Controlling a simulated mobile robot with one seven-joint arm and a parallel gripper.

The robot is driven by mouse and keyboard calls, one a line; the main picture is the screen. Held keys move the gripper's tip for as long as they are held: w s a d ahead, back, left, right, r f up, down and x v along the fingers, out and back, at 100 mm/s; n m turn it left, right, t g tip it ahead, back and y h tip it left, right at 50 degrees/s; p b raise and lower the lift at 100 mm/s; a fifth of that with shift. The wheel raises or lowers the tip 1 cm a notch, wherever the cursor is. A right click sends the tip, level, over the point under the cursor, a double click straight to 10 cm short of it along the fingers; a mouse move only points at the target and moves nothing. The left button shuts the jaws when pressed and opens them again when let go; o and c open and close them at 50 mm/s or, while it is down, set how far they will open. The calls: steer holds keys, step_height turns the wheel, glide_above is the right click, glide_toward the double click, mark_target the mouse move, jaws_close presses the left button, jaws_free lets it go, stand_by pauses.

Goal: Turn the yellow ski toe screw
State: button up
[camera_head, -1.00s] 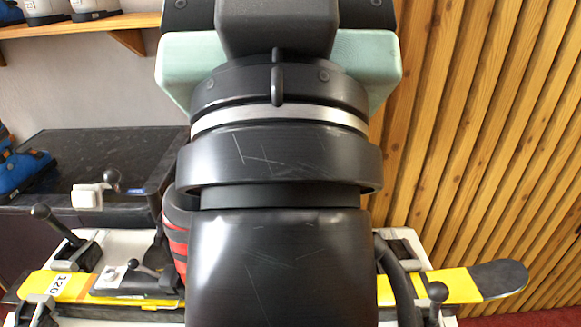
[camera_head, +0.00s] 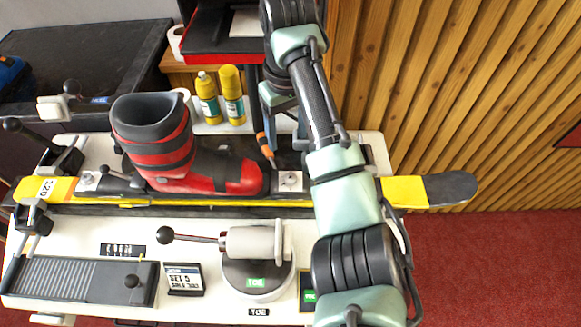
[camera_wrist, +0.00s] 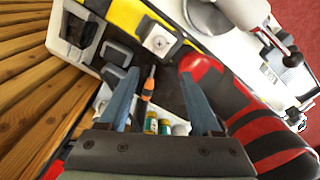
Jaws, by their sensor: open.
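The yellow ski (camera_head: 405,192) lies across the bench with a red and black boot (camera_head: 160,145) on it. The toe piece with its cross-slot screw (camera_head: 290,181) sits just right of the boot's toe. In the wrist view the screw (camera_wrist: 158,41) is ahead of the fingertips, beside the red boot toe (camera_wrist: 203,72). My gripper (camera_wrist: 160,76) is open and empty, pointing toward the toe piece. An orange-handled screwdriver (camera_head: 265,145) is behind the toe piece. It shows between my fingers in the wrist view (camera_wrist: 149,88), and I cannot tell its distance from them.
Two yellow bottles (camera_head: 220,95) stand behind the boot. A toe clamp with a lever (camera_head: 250,243) stands at the front of the bench. A slatted wood wall (camera_head: 440,90) is close on the right. My arm covers part of the ski right of the toe piece.

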mark_target(291, 177)
steer(key=f, duration=0.4)
steer(key=f+b, duration=0.1)
steer(key=f, duration=0.3)
steer(key=f+b, duration=0.1)
steer(key=f, duration=0.4)
steer(key=shift+s+d, duration=0.25)
steer(key=shift+d, duration=0.05)
steer(key=shift+c, duration=0.2)
jaws_close()
